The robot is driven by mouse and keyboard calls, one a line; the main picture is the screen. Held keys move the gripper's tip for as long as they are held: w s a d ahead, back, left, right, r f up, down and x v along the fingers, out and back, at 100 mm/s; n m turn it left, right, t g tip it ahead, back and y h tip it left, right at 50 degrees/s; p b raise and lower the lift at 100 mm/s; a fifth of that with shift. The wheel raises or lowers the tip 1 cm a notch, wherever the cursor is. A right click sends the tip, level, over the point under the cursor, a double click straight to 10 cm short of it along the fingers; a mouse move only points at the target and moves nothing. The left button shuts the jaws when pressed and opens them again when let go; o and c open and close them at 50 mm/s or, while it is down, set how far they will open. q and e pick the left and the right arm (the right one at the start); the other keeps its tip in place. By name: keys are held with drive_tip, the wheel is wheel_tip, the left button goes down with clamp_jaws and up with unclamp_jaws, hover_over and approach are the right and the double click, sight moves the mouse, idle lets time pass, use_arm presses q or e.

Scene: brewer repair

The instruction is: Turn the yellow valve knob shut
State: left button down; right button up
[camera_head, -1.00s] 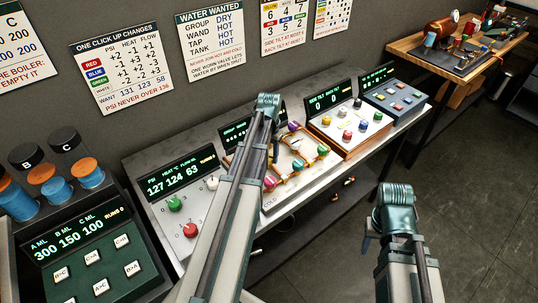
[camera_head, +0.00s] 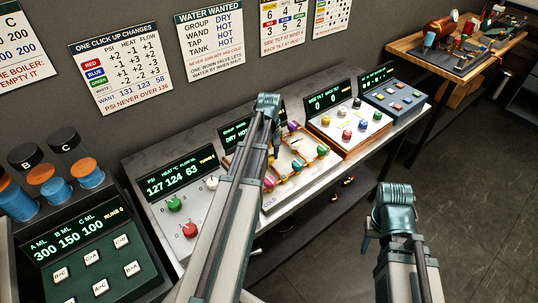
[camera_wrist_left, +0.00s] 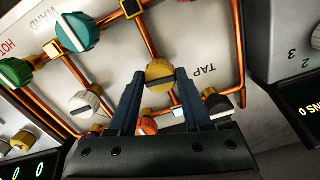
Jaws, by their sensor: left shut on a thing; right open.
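The yellow valve knob (camera_wrist_left: 159,76) is in the middle of the left wrist view, on the white valve panel near the "TAP" lettering. Its dark pointer line lies nearly level in that picture. My left gripper (camera_wrist_left: 160,84) is shut on it, one dark finger on each side. In the head view my left arm (camera_head: 235,195) reaches over the valve panel (camera_head: 284,192) and hides part of it, and I cannot make out the fingers or the yellow knob there. My right arm (camera_head: 405,245) is at the lower right, apart from the bench; its fingers do not show.
Close around the yellow knob are an orange knob (camera_wrist_left: 147,125), a black knob (camera_wrist_left: 218,104), a white knob (camera_wrist_left: 85,103) and copper pipes. A teal knob (camera_wrist_left: 76,32) is further off. A button panel (camera_head: 394,98) stands at the bench's right end. Floor at the right is clear.

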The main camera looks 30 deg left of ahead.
sight(269, 157)
use_arm(q)
drive_tip(key=shift+n, duration=0.7)
drive_tip(key=shift+c, duration=1.7)
unclamp_jaws()
drive_tip(key=shift+r, duration=0.15)
wheel_tip(269, 157, up, 14)
drive_tip(key=p, duration=1.3)
drive_tip(key=shift+f+p, duration=0.2)
drive_tip(key=shift+p, duration=0.2)
